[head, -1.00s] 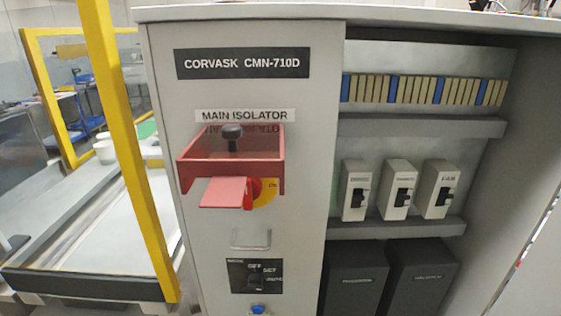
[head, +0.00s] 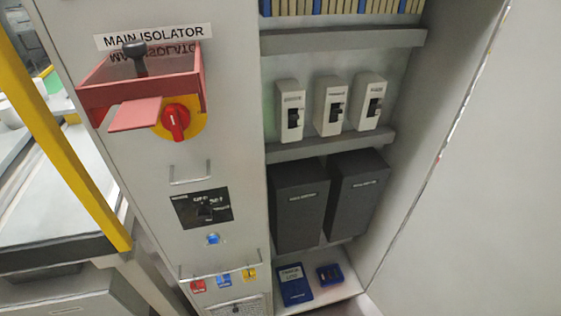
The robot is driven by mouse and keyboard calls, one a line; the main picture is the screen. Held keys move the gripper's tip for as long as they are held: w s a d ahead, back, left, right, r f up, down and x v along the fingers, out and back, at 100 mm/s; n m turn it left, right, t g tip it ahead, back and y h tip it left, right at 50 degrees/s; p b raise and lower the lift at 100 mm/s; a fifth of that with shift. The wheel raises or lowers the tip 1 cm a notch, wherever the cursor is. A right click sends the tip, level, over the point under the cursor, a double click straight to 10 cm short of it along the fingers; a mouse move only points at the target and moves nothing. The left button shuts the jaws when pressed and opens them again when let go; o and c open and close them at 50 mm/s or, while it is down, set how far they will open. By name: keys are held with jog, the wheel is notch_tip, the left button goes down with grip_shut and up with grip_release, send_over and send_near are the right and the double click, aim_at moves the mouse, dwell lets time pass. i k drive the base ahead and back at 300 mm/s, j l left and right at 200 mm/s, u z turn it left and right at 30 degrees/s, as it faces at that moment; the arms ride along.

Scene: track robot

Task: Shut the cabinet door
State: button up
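The grey cabinet (head: 235,110) stands in front of me, its right compartment open to view. Inside are three white breakers (head: 333,105) on a shelf, two black boxes (head: 300,205) below them, and blue items (head: 294,284) on the bottom. A large plain light-grey panel (head: 480,190) fills the right side of the view and looks like the cabinet door, standing open. Its hinge and handle cannot be made out. My gripper is not in view.
The cabinet's left front carries a red isolator housing (head: 140,88) with a jutting flap, a red rotary knob (head: 176,122), a small metal handle (head: 190,174) and a switch panel (head: 202,208). A yellow post (head: 65,150) and a bench stand at the left.

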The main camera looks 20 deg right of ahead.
aim_at(482, 237)
jog(key=z, duration=1.55)
jog(key=j, duration=0.1)
